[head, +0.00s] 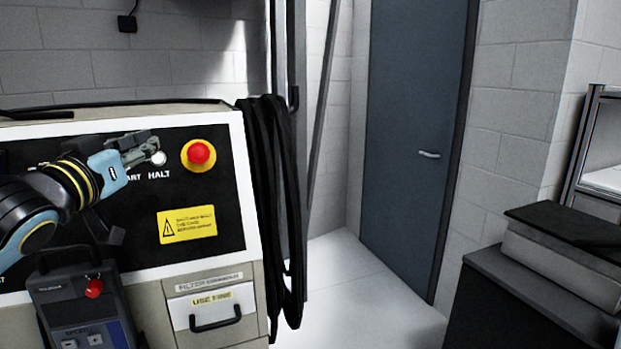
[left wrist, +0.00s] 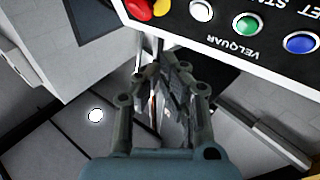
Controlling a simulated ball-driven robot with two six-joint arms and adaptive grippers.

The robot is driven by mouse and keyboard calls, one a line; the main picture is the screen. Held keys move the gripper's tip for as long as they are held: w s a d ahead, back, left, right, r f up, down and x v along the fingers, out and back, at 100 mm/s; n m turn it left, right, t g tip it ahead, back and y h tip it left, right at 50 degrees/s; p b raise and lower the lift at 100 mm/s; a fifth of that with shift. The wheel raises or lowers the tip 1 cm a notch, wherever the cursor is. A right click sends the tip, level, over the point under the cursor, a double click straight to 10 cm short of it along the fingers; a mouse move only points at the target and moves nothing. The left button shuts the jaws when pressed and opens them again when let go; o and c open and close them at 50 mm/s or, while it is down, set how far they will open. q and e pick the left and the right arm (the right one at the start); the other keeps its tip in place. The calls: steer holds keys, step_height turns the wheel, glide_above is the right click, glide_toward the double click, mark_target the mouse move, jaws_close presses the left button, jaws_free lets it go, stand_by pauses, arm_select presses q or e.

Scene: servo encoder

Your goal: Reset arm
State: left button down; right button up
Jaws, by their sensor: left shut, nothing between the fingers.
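My left arm (head: 72,184) comes in from the left, in front of the black control panel (head: 215,240). My right gripper is not in view.
A handheld unit with a red knob (head: 94,288) stands before the machine. A blue door (head: 412,120) and clear floor lie to the right, with a dark cabinet (head: 525,300) at far right.

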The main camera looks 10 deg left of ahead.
arm_select(q)
steer(key=s+d+f+g+y, duration=0.1)
steer(key=s+f+g, duration=0.3)
steer(key=s+f, duration=0.3)
steer(key=s+d+f+g+y, duration=0.15)
steer(key=s+f+g, duration=0.3)
steer(key=f, duration=0.55)
steer(key=s+d+f+g, duration=0.2)
steer(key=s+f, duration=0.1)
steer(key=s, duration=0.4)
steer(key=s+d+f+m+g+h, duration=0.1)
steer(key=s+d+f+g, duration=0.15)
steer(key=s, duration=0.45)
steer(key=s+d+f+g, duration=0.1)
steer(key=s+f+g, duration=0.2)
steer(key=s, duration=0.4)
step_height(320, 180, down, 41)
steer(key=s+a+g+b, duration=0.1)
steer(key=s+a+b, duration=0.15)
steer(key=b, duration=1.05)
steer(key=s+f+b, duration=0.4)
steer(key=s+f, duration=0.5)
steer(key=f, duration=0.3)
steer(key=s+a+f+g+b, duration=0.1)
steer(key=s+f+b, duration=0.4)
steer(key=s+f, duration=0.3)
step_height(320, 180, down, 4)
steer(key=shift+s+a+r, duration=0.15)
steer(key=shift+s, duration=0.25)
steer(key=shift+n, duration=0.3)
